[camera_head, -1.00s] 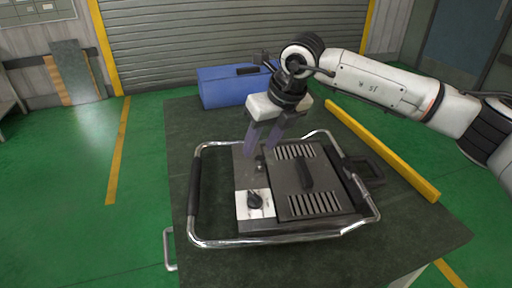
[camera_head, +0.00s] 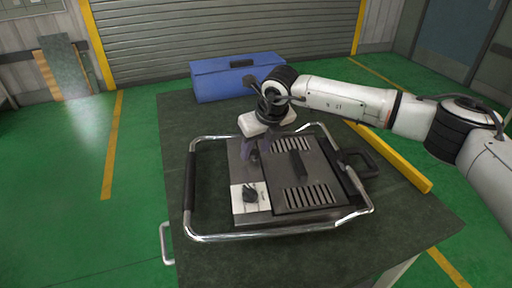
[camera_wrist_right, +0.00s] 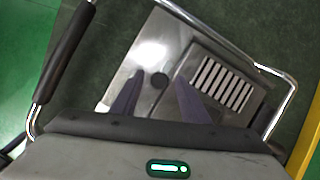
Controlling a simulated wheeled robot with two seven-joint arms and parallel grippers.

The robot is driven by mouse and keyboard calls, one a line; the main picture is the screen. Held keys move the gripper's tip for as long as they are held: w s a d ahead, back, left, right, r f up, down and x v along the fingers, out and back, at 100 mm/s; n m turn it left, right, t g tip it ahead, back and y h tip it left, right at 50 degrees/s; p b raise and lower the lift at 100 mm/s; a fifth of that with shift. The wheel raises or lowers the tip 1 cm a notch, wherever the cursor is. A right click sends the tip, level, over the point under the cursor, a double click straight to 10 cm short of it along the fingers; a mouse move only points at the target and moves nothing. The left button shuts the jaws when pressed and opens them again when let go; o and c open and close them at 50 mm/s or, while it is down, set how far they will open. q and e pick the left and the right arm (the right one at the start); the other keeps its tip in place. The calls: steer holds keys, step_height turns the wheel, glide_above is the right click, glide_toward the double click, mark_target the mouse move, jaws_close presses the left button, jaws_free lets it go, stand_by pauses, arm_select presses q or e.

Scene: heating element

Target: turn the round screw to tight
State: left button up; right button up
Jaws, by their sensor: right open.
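The round screw (camera_wrist_right: 159,80) is a small dark disc on the bare metal strip of the heating element, left of its slotted cover in the right wrist view. In the head view the screw (camera_head: 254,159) shows only partly near my fingers. The heating element (camera_head: 308,198) is a grey metal unit inside a chrome tube frame on the table. My right gripper (camera_head: 255,153) points down over the screw, open, its two purple-grey fingers apart. In the right wrist view the screw appears between and just beyond the fingers (camera_wrist_right: 160,92). I cannot tell whether they touch it. My left gripper is not in view.
The chrome frame (camera_head: 272,236) surrounds the unit. A blue toolbox (camera_head: 225,80) stands at the table's back, a yellow bar (camera_head: 395,160) lies at the right. The table's front is clear.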

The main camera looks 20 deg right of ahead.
steer(key=shift+c, duration=0.3)
jaws_close()
